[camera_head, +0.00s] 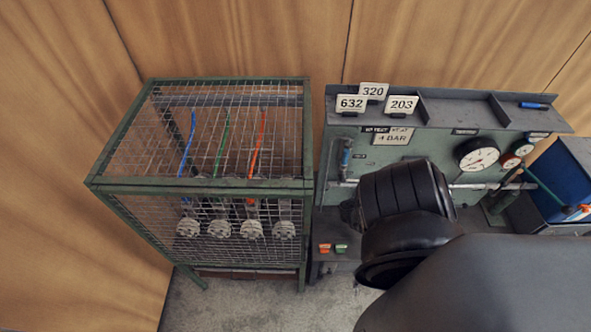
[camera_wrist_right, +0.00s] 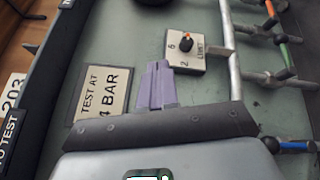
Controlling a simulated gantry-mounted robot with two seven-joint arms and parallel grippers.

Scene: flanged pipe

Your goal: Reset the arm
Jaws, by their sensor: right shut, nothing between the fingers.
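My right arm (camera_head: 410,205) reaches in from the lower right of the head view, in front of the grey-green test panel (camera_head: 430,148). Its gripper is hidden behind the dark wrist there. In the right wrist view my right gripper (camera_wrist_right: 156,66) shows its purple fingers together, shut and empty. They point at the panel face, between a "TEST AT 4 BAR" sign (camera_wrist_right: 104,93) and a white plate (camera_wrist_right: 184,50) marked 6, 2 and LIMIT with a dark, orange-marked knob. I cannot tell how far the fingertips are from the panel. My left gripper is not in view.
A green mesh cage (camera_head: 200,184) with coloured rods and several grey flanges stands left. Gauges (camera_head: 478,155), a blue bin (camera_head: 567,180) and red and green buttons (camera_head: 325,248) are around the arm. Number tags (camera_head: 402,104) stand on the top ledge. A pipe (camera_wrist_right: 231,50) runs beside the fingers.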

